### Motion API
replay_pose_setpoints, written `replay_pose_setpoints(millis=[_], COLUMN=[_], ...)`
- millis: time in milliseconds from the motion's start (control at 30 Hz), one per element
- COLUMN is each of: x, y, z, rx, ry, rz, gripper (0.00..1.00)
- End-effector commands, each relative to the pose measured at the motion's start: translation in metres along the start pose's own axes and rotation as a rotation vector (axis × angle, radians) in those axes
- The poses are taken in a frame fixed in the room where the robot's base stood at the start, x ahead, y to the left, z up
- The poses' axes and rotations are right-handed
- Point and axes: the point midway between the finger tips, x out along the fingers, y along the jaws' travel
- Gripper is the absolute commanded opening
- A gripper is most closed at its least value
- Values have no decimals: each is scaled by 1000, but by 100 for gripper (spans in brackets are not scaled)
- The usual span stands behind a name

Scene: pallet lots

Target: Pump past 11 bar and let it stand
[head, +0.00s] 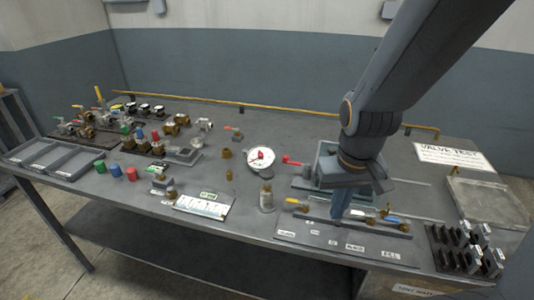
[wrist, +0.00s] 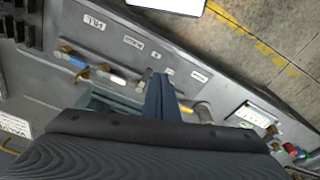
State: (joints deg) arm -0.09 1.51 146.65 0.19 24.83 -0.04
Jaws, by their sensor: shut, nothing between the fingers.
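A round white gauge (head: 260,158) with red on its face lies mid-bench; its reading is too small to make out. A red handle (head: 292,160) sticks out just right of it, beside a grey-green unit (head: 308,186) partly hidden by my arm. My gripper (head: 340,208) points down, shut and empty, over a row of small valves at the front edge. In the wrist view my gripper (wrist: 160,98) is between a white lever (wrist: 112,77) and a yellow one (wrist: 187,109). Contact cannot be told.
A labelled plate (head: 345,246) lies before the valves. A rack of dark blocks (head: 465,248) and a shallow tray (head: 490,200) are at the right. Brass fittings, coloured caps and grey bins (head: 55,158) fill the left. A VALVE TEST sign (head: 450,156) lies behind. The back middle is clear.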

Motion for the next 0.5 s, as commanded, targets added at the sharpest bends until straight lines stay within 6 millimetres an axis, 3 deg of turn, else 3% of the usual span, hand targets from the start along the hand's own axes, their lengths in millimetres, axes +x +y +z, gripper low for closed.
replay_pose_setpoints(millis=[267, 367, 500], x=[-2, -10, -41], y=[-1, -11, -44], z=[-3, -22, -75], rx=[3, 25, 103], ry=[-1, -6, -30], rz=[-1, -4, -9], gripper=[0, 0, 0])
